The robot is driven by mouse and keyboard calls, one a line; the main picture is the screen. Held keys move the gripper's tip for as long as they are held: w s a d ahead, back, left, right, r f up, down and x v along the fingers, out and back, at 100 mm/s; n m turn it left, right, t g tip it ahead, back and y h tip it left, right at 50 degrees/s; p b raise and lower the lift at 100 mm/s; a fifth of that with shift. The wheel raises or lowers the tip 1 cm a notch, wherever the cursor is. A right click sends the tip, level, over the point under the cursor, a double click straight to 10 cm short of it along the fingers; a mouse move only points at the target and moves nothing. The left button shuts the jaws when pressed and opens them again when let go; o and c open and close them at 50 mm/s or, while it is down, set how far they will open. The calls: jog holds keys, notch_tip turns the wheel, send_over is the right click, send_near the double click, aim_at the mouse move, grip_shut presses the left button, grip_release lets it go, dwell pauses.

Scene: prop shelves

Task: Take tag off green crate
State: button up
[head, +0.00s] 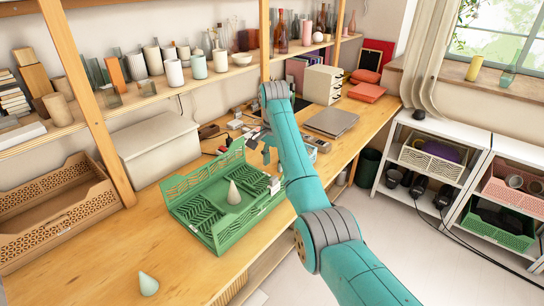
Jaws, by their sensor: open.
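The green crate (196,226) sits on the wooden workbench, left of my arm. Its walls are perforated, and a pale grey-green cone (233,192) stands inside it. A small white piece that looks like the tag (273,185) shows at the crate's right end, close beside my arm. Its fastening is too small to make out. My gripper (262,150) is open, above and behind the crate's right end, apart from the white piece. My arm hides part of the gripper and of the bench behind it.
Another cone (148,284) stands at the bench's front. A brown crate (55,208) and a pale box (156,152) lie left and behind. Small devices and cables clutter the bench behind the gripper. A grey laptop-like slab (331,122) lies right. A shelf post (90,105) rises at left.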

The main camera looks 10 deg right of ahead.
aim_at(274, 185)
notch_tip(274, 185, down, 10)
jog(key=shift+f, duration=0.1)
dwell(0.4)
jog(key=c, duration=0.9)
grip_shut()
